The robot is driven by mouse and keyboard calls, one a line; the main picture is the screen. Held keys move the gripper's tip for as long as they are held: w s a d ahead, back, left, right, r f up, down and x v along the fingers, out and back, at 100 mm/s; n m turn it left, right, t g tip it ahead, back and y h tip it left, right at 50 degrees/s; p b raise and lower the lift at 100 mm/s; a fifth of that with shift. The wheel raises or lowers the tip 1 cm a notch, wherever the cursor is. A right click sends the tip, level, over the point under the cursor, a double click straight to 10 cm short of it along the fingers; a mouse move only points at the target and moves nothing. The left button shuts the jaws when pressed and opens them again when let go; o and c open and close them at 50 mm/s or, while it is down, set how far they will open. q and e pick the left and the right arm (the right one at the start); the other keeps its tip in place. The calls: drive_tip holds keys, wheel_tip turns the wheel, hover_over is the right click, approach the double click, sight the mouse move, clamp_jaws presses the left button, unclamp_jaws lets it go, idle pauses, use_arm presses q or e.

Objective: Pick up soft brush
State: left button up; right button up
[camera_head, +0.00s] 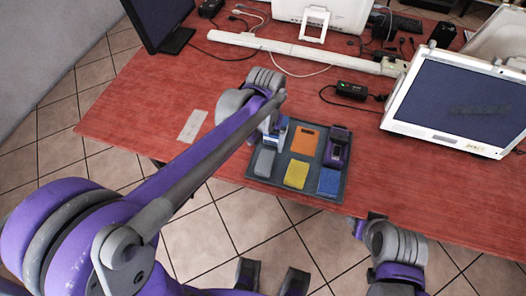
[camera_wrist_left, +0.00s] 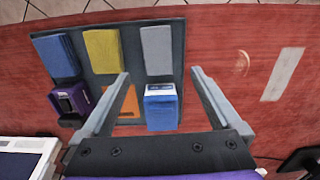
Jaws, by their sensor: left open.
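No item is clearly a soft brush by its look. The likeliest are a blue block with a white top (camera_wrist_left: 161,106) and a purple, black-fronted item (camera_head: 337,147), both on a dark grey tray (camera_head: 256,179). The purple item also shows in the left wrist view (camera_wrist_left: 72,102). My left gripper (camera_wrist_left: 160,78) is open and empty above the tray. In the left wrist view its two fingers appear on either side of the blue-and-white block, apart from it. In the head view my left arm partly hides that block. My right arm shows at lower right; its fingers cannot be made out.
The tray also holds an orange block (camera_head: 304,141), a grey block (camera_head: 264,162), a yellow block (camera_head: 296,174) and a blue block (camera_head: 328,182). A monitor (camera_head: 455,105) stands to the right. A black adapter (camera_head: 351,91) and cables lie behind. The red table (camera_head: 130,110) is mostly clear on the left.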

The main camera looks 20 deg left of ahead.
sight(265, 161)
use_arm(q)
drive_tip(key=f, duration=0.4)
drive_tip(key=shift+s+d, duration=0.15)
drive_tip(key=shift+s, duration=0.2)
drive_tip(key=shift+f+b, duration=0.4)
drive_tip(key=shift+f, duration=2.75)
drive_tip(key=c, duration=1.5)
